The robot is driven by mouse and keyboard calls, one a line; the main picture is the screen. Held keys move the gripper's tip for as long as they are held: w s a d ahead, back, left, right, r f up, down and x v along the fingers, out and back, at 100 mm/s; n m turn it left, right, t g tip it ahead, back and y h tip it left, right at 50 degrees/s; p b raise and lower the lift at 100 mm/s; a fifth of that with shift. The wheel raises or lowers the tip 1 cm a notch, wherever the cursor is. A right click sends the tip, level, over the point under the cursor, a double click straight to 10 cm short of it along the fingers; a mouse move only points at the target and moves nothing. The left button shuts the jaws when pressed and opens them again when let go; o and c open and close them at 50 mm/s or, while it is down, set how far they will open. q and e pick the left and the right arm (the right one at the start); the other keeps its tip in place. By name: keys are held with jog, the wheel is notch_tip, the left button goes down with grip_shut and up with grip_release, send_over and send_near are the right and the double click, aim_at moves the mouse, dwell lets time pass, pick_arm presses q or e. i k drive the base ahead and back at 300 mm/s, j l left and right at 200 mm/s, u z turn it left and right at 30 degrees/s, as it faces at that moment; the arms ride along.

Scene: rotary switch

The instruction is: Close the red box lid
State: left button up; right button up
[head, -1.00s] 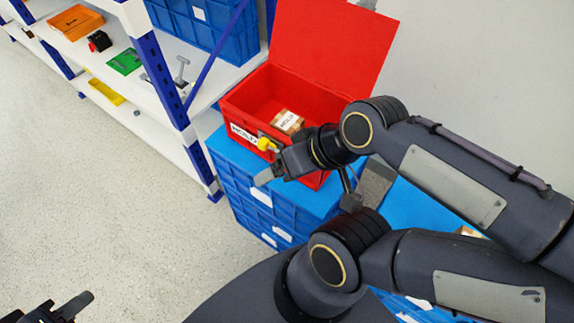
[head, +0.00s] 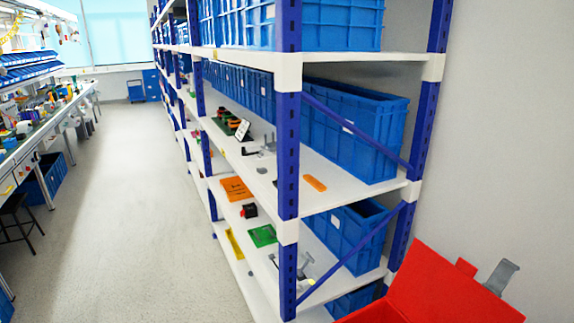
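The red box (head: 374,314) shows only in part at the bottom right of the head view. Its red lid (head: 445,290) stands open, raised and tilted, with a grey latch (head: 501,276) at its upper edge. The box's inside and front are cut off by the lower frame edge.
A white and blue shelf rack (head: 287,160) fills the middle, holding blue crates (head: 350,125) and small parts. An open aisle floor (head: 130,210) lies to its left, with a workbench (head: 45,130) beyond. A grey wall (head: 500,130) is at right.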

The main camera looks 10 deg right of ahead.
aim_at(426, 288)
jog(key=z, duration=1.65)
